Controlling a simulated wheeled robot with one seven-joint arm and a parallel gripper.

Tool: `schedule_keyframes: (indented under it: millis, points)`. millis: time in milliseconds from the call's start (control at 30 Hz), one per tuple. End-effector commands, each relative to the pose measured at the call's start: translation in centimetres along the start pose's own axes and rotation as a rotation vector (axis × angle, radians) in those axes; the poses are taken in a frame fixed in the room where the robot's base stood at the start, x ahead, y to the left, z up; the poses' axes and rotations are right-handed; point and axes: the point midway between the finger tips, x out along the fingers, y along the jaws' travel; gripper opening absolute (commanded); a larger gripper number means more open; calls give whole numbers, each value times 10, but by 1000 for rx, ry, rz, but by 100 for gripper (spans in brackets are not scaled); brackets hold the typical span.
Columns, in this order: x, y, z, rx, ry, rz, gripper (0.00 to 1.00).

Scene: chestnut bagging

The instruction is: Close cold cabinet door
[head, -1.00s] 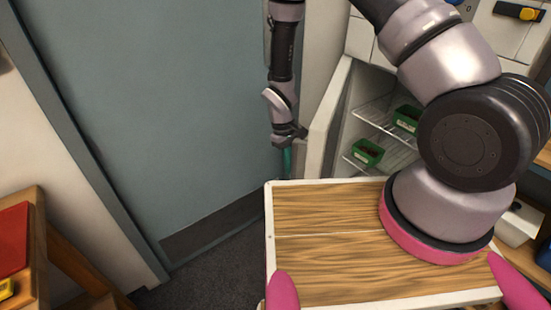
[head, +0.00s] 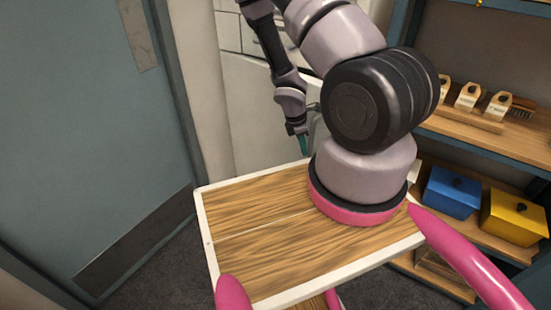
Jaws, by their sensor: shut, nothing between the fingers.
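The cold cabinet door (head: 252,112) shows as a pale white panel left of and behind my arm. My gripper (head: 303,145), with teal fingertips, points down in front of the panel's right part. It is shut and empty; whether it touches the door is unclear. The cabinet's inside does not show, and my arm covers the door's right side, so I cannot tell whether the door is fully shut.
A grey-blue room door (head: 95,130) stands at left. Dark floor shows at lower left.

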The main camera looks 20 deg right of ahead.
Motion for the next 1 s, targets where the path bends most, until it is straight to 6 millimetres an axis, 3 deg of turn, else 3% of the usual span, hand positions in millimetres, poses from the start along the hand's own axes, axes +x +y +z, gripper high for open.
schedule_keyframes:
  millis: [33,200,400,1000]
  points:
    - [4,7,16,-19,-1,7,0]
    - [13,27,52,-99,-1,27,0]
    - [18,43,74,-155,0,41,0]
    - [21,50,88,-164,-9,45,0]
